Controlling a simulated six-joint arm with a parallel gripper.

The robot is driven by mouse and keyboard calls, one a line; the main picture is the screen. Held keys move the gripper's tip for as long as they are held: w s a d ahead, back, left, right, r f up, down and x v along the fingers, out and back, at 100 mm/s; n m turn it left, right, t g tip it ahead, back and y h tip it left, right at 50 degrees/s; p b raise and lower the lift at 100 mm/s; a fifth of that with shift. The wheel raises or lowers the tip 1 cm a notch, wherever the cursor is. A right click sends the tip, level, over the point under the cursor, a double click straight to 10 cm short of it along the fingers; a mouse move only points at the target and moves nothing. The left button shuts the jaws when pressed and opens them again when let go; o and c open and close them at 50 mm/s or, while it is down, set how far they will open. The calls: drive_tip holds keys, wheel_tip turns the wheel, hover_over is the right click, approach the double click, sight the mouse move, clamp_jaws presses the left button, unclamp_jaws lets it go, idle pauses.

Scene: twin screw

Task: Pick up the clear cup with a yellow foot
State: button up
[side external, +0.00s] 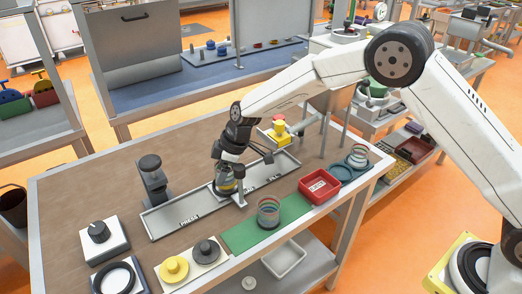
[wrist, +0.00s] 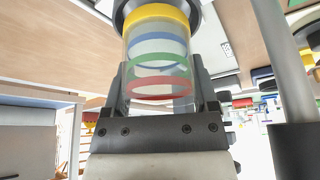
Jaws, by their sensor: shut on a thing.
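The clear cup with a yellow foot (wrist: 157,60) fills the middle of the wrist view, with blue, green and red rings around its wall. My gripper (wrist: 160,95) is shut on the cup's sides, near the red ring. The yellow foot is at the far end from my gripper, at a dark round part (wrist: 158,8); whether they touch I cannot tell. In the side view my gripper (side external: 231,166) is over the long grey tray, and the cup (side external: 226,184) shows below it, partly hidden.
A grey tray (side external: 160,226) spans the table, with a dark upright device (side external: 152,178) at its left. Another ringed cup (side external: 268,211) stands on a green mat (side external: 240,237), and one (side external: 357,156) at the right. A red bin (side external: 320,186) and knobs (side external: 174,268) are nearer the front.

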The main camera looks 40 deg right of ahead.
wheel_tip(320, 180, up, 8)
idle(0.5)
drive_tip(key=shift+r, duration=0.25)
wheel_tip(320, 180, up, 5)
drive_tip(key=s+a, duration=0.3)
drive_tip(key=s, duration=0.4)
drive_tip(key=s+a, duration=0.2)
drive_tip(key=s, duration=0.6)
wheel_tip(320, 180, down, 11)
drive_tip(key=shift+r, duration=0.15)
idle(0.4)
drive_tip(key=shift+w, duration=0.1)
drive_tip(key=shift+f, duration=2.35)
drive_tip(key=shift+f, duration=0.45)
idle(1.0)
